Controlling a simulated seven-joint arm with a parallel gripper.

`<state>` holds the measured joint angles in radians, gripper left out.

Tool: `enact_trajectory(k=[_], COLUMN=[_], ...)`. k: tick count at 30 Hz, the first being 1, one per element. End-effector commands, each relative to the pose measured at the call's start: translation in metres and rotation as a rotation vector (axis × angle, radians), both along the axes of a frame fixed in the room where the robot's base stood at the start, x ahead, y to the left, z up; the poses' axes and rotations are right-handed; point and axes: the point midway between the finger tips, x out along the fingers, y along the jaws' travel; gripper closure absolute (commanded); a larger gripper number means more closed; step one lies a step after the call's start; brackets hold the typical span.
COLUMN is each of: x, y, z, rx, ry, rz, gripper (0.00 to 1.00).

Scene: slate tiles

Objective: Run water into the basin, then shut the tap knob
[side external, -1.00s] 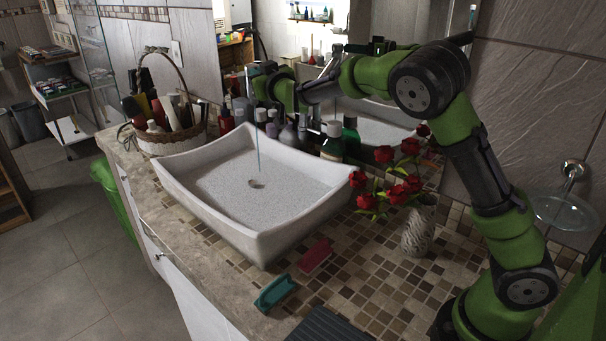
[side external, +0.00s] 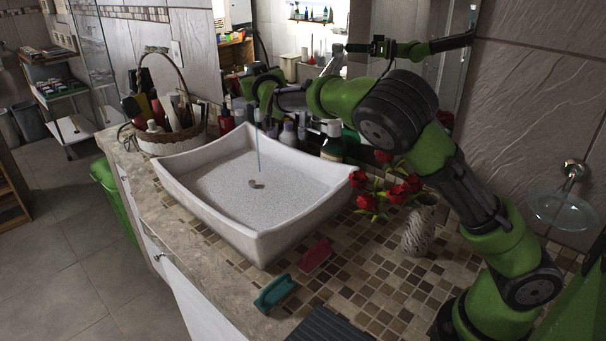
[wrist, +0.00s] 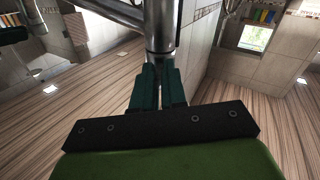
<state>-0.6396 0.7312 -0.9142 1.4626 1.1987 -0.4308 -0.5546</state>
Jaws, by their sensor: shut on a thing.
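The white basin (side external: 215,225) stands on the tiled counter with a metal drain in its floor. A thin stream of water (side external: 258,152) falls into it. My gripper (wrist: 159,78) has its teal fingers shut on the metal end of the tap, the tap knob (wrist: 161,42), in the wrist view. In the side view my gripper is above the basin's far side, and its fingertips and most of the tap are hard to make out there.
A wicker basket (side external: 170,143) and bottles (side external: 227,122) stand behind the basin. A vase (side external: 420,232) with red roses (side external: 393,192) stands at right, near my arm. A red item (side external: 317,254) and a teal item (side external: 274,292) lie in front.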

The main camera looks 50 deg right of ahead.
Motion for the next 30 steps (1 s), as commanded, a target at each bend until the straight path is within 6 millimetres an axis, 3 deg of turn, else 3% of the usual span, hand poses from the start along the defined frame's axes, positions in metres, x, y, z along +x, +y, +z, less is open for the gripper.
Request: enact_trajectory(k=[3, 4, 9, 20, 25, 30], x=[0.0, 0.0, 0.0, -0.005, -0.027, -0.063], y=[0.001, 0.001, 0.001, 0.003, 0.017, 0.039], z=[0.0, 0.0, 0.0, 0.001, 0.0, 0.0], rx=[0.001, 0.001, 0.0, 0.0, 0.004, 0.006], ry=[-0.001, -0.001, -0.001, -0.001, 0.0, 0.0], rz=[0.003, 0.003, 0.002, 0.001, 0.004, 0.007], gripper=[1.0, 0.85, 0.63, 0.63, 0.63, 0.63])
